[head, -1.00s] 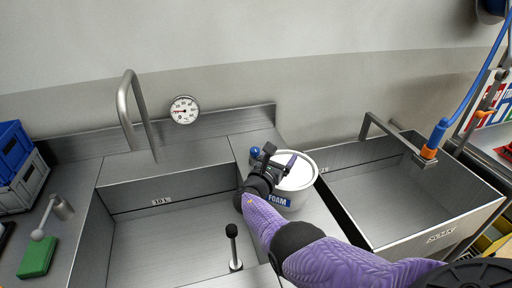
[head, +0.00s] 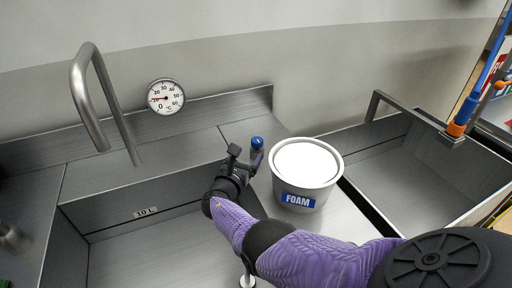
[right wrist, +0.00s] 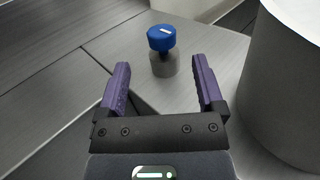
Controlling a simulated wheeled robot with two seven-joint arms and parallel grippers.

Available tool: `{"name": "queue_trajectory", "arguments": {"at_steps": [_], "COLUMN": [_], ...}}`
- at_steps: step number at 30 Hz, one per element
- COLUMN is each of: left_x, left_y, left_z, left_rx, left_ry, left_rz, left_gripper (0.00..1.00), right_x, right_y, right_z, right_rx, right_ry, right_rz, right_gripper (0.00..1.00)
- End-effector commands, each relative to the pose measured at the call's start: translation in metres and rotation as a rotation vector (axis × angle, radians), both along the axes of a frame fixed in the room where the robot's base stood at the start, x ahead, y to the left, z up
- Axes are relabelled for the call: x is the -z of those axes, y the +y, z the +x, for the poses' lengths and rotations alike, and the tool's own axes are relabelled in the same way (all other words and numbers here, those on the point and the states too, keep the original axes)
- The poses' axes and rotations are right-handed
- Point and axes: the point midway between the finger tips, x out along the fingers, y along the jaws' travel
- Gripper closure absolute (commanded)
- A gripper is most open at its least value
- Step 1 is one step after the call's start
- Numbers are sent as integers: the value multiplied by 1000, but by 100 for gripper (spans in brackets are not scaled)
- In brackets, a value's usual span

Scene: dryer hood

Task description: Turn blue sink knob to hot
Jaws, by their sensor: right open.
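The blue sink knob (head: 257,142) sits on the steel counter behind the sink, left of the foam bucket. In the right wrist view the knob (right wrist: 161,38) has a white mark on its top and stands on a grey base, just beyond and between my open fingertips. My right gripper (head: 247,158) is open and empty, close in front of the knob; its fingers also show in the right wrist view (right wrist: 160,75). The thermometer dial (head: 165,97) is on the wall with its needle toward the left, low side. My left gripper is not in view.
The white foam bucket (head: 306,176) stands close to the right of my gripper. A curved steel faucet (head: 92,95) rises at the left over the sink (head: 140,235). A second steel basin (head: 405,170) lies at the right.

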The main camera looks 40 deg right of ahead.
Motion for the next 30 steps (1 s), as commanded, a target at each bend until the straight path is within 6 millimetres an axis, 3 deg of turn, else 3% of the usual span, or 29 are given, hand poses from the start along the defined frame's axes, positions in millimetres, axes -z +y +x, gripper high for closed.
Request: {"name": "queue_trajectory", "arguments": {"at_steps": [1,5,12,16,20,30], "left_x": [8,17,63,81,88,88], "left_y": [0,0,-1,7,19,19], "left_z": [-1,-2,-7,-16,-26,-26], "left_rx": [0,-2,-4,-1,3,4], "left_ry": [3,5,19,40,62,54], "left_rz": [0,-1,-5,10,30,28], "left_gripper": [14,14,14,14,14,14], "right_x": [9,11,17,15,10,8], "right_y": [0,-11,-59,-76,-85,-88], "right_z": [0,5,30,39,44,46], "right_rx": [0,3,3,2,1,-1], "right_ry": [2,1,3,2,2,2], "right_rz": [0,-2,-1,0,0,1], "right_gripper": [14,14,14,14,14,16]}}
